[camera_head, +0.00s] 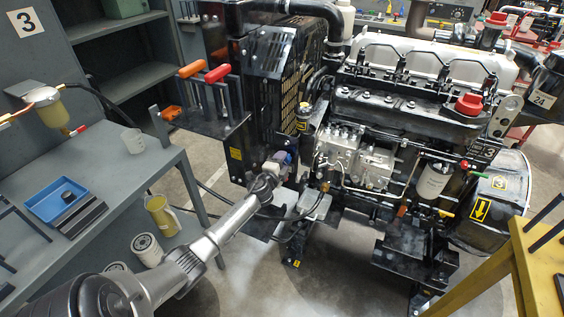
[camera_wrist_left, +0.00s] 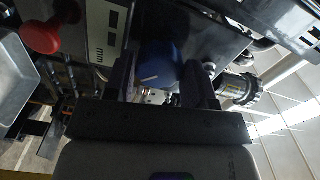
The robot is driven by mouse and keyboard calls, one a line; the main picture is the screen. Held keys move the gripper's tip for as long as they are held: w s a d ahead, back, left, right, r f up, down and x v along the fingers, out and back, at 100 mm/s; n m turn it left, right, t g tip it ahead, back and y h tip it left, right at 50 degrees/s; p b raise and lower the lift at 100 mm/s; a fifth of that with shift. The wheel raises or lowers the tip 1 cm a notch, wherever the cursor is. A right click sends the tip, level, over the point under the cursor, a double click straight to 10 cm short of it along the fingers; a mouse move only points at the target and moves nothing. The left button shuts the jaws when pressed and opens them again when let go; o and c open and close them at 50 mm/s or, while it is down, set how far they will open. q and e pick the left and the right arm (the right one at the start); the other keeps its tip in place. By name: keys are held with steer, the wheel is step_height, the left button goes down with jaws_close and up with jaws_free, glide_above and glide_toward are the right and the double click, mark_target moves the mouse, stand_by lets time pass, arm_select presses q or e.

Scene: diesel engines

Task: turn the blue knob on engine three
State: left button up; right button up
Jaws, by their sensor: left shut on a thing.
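Engine three (camera_head: 358,160) stands in the middle of the head view, with a yellow "3" label on its round housing at the right. The blue knob (camera_head: 284,157) is at the engine's lower left side, mostly hidden behind my left gripper (camera_head: 274,164). In the left wrist view the blue knob (camera_wrist_left: 160,62) is round and dark blue with a short pale line on it. It sits between the two fingers of my left gripper (camera_wrist_left: 162,82), which are shut on it. My right gripper is in neither view.
A grey bench (camera_head: 110,190) with a blue tray (camera_head: 55,200) stands at the left. Red and orange handles (camera_head: 205,70) rise above my left gripper. A red knob (camera_wrist_left: 42,36) is near it in the wrist view. A yellow stand (camera_head: 520,262) is at the lower right.

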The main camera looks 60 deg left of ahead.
arm_select(q)
steer(key=shift+m+p, duration=0.35)
steer(key=shift+m, duration=3.25)
steer(key=o, duration=0.9)
steer(key=shift+o, duration=0.2)
